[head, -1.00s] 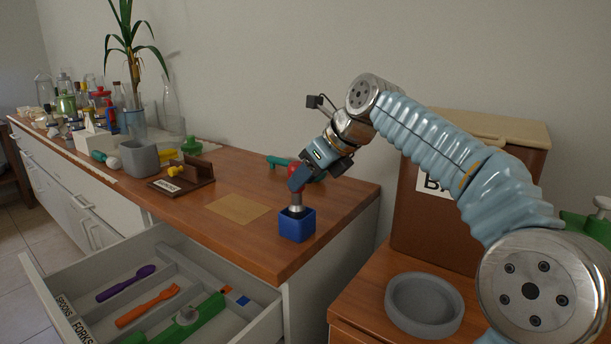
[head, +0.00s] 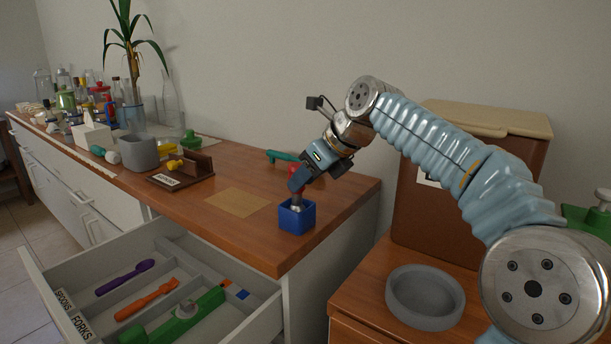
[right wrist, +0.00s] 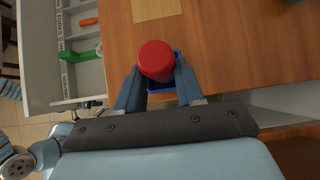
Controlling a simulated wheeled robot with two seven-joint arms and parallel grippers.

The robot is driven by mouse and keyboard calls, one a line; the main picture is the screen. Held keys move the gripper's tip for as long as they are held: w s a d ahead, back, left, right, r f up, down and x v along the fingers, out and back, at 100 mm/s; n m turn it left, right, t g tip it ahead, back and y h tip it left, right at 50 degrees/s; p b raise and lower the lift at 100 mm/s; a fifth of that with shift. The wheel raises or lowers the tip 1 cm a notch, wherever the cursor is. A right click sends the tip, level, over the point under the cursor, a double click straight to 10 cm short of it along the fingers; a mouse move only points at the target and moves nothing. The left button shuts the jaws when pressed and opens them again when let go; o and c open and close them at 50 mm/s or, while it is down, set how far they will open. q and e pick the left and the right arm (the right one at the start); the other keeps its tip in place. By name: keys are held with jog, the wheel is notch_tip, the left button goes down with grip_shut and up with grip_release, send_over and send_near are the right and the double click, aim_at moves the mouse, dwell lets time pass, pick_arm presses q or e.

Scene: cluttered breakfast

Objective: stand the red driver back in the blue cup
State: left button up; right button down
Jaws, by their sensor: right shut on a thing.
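The red driver (head: 292,171) is upright or nearly so, its red handle held between the fingers of my right gripper (head: 297,184). Its metal shaft (head: 297,205) points down, with the lower end inside the blue cup (head: 297,221). The cup's walls hide the tip, so I cannot tell if it touches the bottom. The cup stands near the counter's front right corner. In the right wrist view, the round red handle end (right wrist: 156,60) sits between both fingers, and part of the blue cup (right wrist: 178,60) shows behind it. My left gripper is not in view.
An open drawer (head: 275,312) with a purple spoon (head: 125,276), an orange fork (head: 146,301) and a green tool lies below the counter. A tan mat (head: 237,202) is left of the cup, a green-handled item (head: 282,157) behind. A grey bowl (head: 425,297) stands lower right.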

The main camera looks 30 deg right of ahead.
jog(key=shift+f, duration=0.35)
jog(key=c, duration=0.6)
grip_release()
jog(key=p+v, duration=0.2)
jog(key=v, duration=1.1)
jog(key=shift+s+d+r, duration=0.15)
jog(key=shift+s+r, duration=0.1)
jog(key=shift+s, duration=0.05)
